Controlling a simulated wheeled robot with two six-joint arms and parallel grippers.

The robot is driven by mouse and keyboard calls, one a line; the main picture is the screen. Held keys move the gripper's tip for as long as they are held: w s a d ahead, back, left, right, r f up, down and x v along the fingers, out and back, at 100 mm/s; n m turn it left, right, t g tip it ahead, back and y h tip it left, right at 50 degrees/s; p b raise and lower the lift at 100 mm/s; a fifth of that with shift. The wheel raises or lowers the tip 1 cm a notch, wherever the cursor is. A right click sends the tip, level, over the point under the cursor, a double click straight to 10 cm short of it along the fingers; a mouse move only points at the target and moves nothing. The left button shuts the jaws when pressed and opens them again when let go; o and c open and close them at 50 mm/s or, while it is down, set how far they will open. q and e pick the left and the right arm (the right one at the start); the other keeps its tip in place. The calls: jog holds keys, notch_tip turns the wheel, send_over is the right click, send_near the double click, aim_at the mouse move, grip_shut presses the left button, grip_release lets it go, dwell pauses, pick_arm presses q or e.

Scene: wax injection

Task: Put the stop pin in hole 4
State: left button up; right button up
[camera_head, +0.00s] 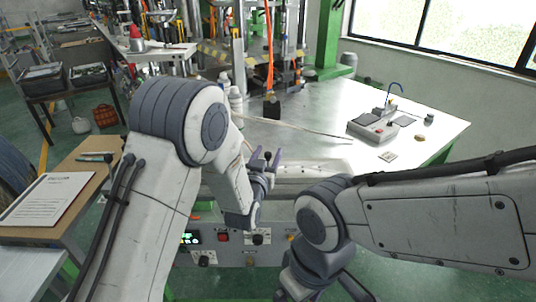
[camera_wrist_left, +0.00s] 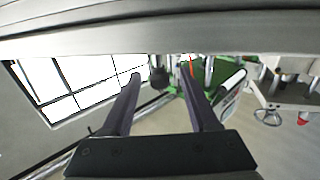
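My left gripper (camera_head: 266,158) is over the front edge of the bench, above the control panel (camera_head: 222,237). Its two fingers are apart in the left wrist view (camera_wrist_left: 160,88). A dark, short cylindrical thing (camera_wrist_left: 158,76) shows between the fingertips in that view. A small dark knob shows between them in the head view (camera_head: 267,155). I cannot tell whether either is the stop pin, or whether the fingers touch it. I cannot make out hole 4. My right arm's end (camera_head: 318,265) is low at the bottom of the head view; its fingertips are not clear.
The metal bench (camera_head: 310,140) is mostly clear in the middle. An orange hose (camera_head: 269,45) hangs above a black block (camera_head: 271,106). A clipboard (camera_head: 45,198) lies at left.

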pick_arm(q)
jog(key=shift+s, duration=0.1)
jog(key=p+v, duration=0.4)
jog(key=v, duration=0.6)
jog(key=shift+s, duration=0.1)
dwell(0.5)
